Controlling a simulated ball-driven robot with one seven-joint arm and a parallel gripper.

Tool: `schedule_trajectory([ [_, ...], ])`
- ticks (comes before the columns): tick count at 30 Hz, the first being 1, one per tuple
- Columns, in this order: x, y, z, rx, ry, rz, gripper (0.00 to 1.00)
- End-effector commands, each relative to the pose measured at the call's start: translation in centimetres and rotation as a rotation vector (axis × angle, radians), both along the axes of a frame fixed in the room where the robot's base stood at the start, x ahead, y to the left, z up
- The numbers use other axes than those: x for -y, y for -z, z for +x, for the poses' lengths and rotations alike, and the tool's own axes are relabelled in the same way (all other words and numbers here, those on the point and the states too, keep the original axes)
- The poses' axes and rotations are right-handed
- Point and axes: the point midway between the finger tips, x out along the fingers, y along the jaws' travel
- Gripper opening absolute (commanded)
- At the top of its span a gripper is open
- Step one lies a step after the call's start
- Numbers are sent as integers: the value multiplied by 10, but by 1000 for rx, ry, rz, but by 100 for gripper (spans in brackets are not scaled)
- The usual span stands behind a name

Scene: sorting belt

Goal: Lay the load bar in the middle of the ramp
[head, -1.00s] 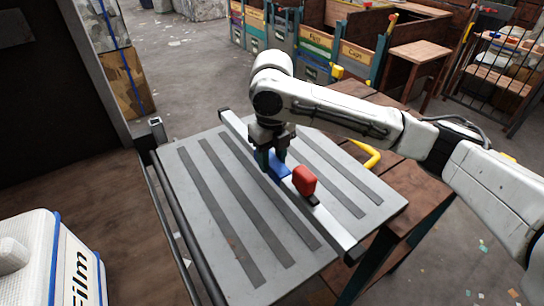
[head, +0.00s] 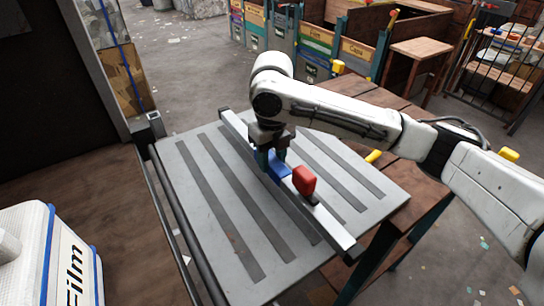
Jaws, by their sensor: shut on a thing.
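The load bar (head: 334,232) is a long pale metal bar with dark ends, a blue block (head: 281,170) and a red block (head: 304,180) at its middle. It runs diagonally across the ramp (head: 205,200), a grey plate with several dark strips. The bar is near the ramp's middle, its near end by the front right edge. I cannot tell whether it touches the plate. My gripper (head: 272,165) points down and is shut on the load bar at the blue block. Its fingertips are partly hidden.
A wooden table (head: 415,185) stands right of the ramp, with a yellow object (head: 373,156) beside the ramp's edge. Labelled bins (head: 315,50) and a wooden stool (head: 418,52) stand behind.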

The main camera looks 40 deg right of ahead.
Motion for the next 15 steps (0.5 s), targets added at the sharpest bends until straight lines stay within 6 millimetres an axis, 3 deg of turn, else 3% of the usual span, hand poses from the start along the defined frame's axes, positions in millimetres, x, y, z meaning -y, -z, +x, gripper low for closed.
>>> schedule_trajectory([
  [15,1,11,1,4,1,-1,0],
])
